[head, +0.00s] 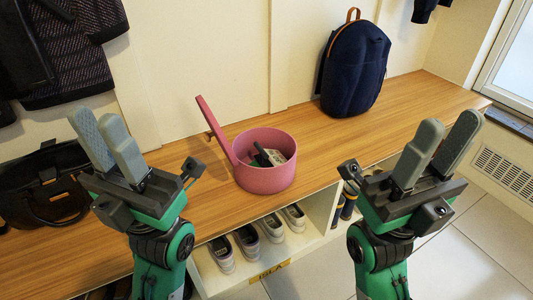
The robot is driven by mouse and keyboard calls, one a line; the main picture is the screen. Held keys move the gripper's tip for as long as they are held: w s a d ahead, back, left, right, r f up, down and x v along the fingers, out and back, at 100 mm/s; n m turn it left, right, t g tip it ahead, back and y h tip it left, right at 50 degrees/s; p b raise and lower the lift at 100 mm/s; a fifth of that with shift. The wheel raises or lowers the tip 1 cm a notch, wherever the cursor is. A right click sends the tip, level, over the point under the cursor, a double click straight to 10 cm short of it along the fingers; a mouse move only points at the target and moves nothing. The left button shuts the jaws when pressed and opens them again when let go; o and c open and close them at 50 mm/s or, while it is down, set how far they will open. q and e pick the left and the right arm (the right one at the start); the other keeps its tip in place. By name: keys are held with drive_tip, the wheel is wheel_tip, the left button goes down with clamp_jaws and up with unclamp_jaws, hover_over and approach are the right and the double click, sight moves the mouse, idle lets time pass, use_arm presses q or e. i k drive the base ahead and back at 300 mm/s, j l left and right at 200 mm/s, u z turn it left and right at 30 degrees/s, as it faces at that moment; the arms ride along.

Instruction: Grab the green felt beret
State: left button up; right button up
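I cannot make out a green felt beret in the head view. A pink pot (265,178) with a long raised handle stands on the wooden bench, between my two grippers. Small items (268,156), dark green and white, lie inside the pot, too small to identify. My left gripper (97,118) is raised at the left, in front of the bench, with its grey fingers apart and nothing between them. My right gripper (448,126) is raised at the right, its fingers also apart and empty.
The wooden bench (330,145) runs along the wall. A navy backpack (354,70) stands on it at the back right, and a black handbag (45,185) lies at the left. Shoes (246,240) sit in the cubbies below. Clothes (60,55) hang at upper left.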

sight(266, 158)
drive_tip(key=i+l+u, duration=0.15)
drive_tip(key=l, duration=0.15)
drive_tip(key=i+l+u, duration=0.2)
drive_tip(key=l+u, duration=0.15)
drive_tip(key=l, duration=0.3)
drive_tip(key=i+l+u, duration=0.2)
drive_tip(key=l, duration=0.2)
drive_tip(key=i+l+u, duration=0.2)
drive_tip(key=l, duration=0.25)
drive_tip(key=l+u, duration=0.15)
drive_tip(key=l, duration=0.3)
